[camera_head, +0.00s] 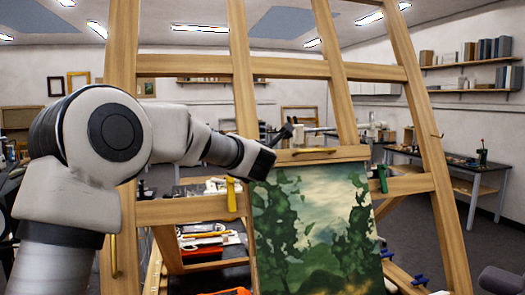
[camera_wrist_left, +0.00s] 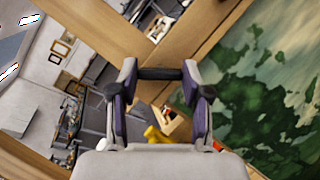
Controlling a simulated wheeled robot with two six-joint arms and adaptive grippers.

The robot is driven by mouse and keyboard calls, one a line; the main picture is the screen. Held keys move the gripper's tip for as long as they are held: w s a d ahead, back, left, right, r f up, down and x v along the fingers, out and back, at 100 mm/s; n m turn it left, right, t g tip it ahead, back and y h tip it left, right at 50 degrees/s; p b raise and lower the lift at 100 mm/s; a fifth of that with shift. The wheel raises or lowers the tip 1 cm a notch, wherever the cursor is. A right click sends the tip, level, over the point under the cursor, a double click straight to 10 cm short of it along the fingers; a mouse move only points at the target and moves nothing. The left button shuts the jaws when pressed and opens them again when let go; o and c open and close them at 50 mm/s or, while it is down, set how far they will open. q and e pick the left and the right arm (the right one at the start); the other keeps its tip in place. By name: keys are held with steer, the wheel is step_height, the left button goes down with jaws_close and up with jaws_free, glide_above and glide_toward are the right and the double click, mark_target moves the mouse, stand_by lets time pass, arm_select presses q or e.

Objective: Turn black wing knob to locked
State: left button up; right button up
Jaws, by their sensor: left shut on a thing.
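The black wing knob (camera_wrist_left: 160,73) shows in the left wrist view as a dark bar spanning between my fingertips, in front of the wooden easel. My left gripper (camera_wrist_left: 160,83) is shut on it, one finger at each end of the bar. In the head view my left arm reaches in from the left, and its dark wrist end is at the easel, just above the painting's top left corner. Small dark parts stick up there; I cannot tell knob from finger. The knob's lock marking is not visible. My right gripper is not in view.
The wooden easel (camera_head: 285,68) fills the middle, holding a green landscape painting (camera_head: 310,230). A yellow handle (camera_head: 230,195) and a green one (camera_head: 382,178) sit on its crossbars. Blue knobs (camera_head: 420,281) are at lower right. A workbench (camera_head: 450,165) stands behind on the right.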

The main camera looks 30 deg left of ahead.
arm_select(q)
steer(key=m+g, duration=0.3)
steer(key=m, duration=0.4)
steer(key=m+g+h, duration=0.1)
steer(key=m+g, duration=0.1)
steer(key=m, duration=0.6)
steer(key=r+m+g+p, duration=0.1)
steer(key=m+g, duration=0.2)
steer(key=m, duration=0.4)
steer(key=shift+w+a+m+g+h, duration=0.1)
steer(key=shift+w+m+g+h, duration=0.2)
steer(key=shift+h, duration=0.1)
stand_by(0.5)
steer(key=o, duration=1.2)
steer(key=shift+c, duration=0.2)
steer(key=shift+w+a+f, duration=0.2)
steer(key=shift+a+f, duration=0.05)
steer(key=shift+f, duration=0.05)
steer(key=v, duration=1.2)
steer(key=shift+w, duration=0.15)
